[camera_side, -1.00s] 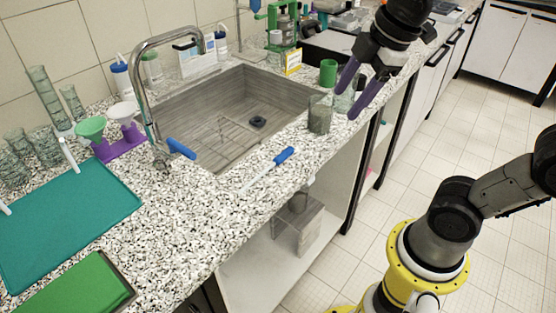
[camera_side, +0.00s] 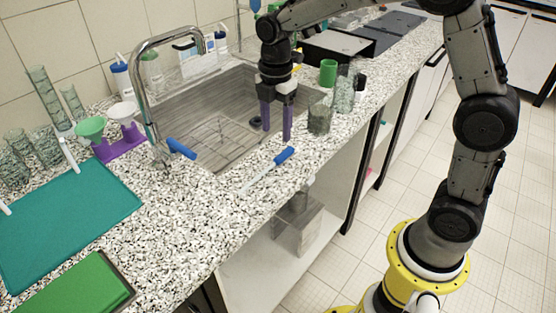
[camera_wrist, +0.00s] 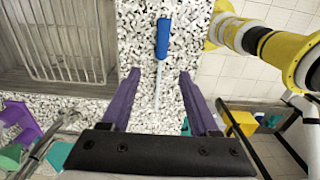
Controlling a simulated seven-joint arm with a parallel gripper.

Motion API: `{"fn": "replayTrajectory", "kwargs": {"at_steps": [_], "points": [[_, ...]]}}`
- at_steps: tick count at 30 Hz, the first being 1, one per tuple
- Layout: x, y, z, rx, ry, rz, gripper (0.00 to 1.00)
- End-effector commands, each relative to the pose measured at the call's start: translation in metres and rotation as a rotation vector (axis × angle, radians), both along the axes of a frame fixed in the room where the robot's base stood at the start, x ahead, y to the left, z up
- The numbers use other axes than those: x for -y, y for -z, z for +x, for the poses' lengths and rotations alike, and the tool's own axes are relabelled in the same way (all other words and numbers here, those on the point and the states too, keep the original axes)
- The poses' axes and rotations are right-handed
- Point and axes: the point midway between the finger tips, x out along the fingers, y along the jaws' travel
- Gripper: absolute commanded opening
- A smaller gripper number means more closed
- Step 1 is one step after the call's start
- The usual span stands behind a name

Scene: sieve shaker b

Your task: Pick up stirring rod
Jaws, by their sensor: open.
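The stirring rod (camera_side: 270,167) lies on the speckled counter in front of the sink, with a blue handle at its right end and a thin pale shaft. In the wrist view the rod's blue handle (camera_wrist: 163,38) is at the top centre and its shaft runs down between the fingers. My gripper (camera_side: 275,137) points down with two purple fingers, open and empty. In the side view its tips are just above the blue handle, near the sink's front edge. In the wrist view my gripper (camera_wrist: 157,78) has the rod framed between its fingers, clear of both.
The sink (camera_side: 205,120) with a tap (camera_side: 148,85) lies behind the rod. Glass beakers (camera_side: 320,118) and a green cup (camera_side: 328,72) stand to the right. A teal mat (camera_side: 65,225) and funnels on a purple stand (camera_side: 118,145) are at left.

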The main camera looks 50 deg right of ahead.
Motion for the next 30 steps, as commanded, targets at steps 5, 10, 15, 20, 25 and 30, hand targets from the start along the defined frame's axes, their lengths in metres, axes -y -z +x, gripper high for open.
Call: {"fn": "replayTrajectory", "kwargs": {"at_steps": [5, 10, 15, 20, 25, 30], "points": [[0.000, 0.027, -0.001, -0.002, 0.001, 0.000, 0.61], [0.001, 0.037, -0.001, -0.001, 0.001, 0.000, 0.61], [0.003, 0.057, -0.003, -0.003, 0.001, 0.000, 0.61], [0.004, 0.079, -0.003, -0.003, 0.000, 0.000, 0.61], [0.004, 0.088, -0.003, 0.001, 0.001, 0.000, 0.61], [0.004, 0.088, -0.003, 0.001, 0.001, 0.000, 0.61]]}}
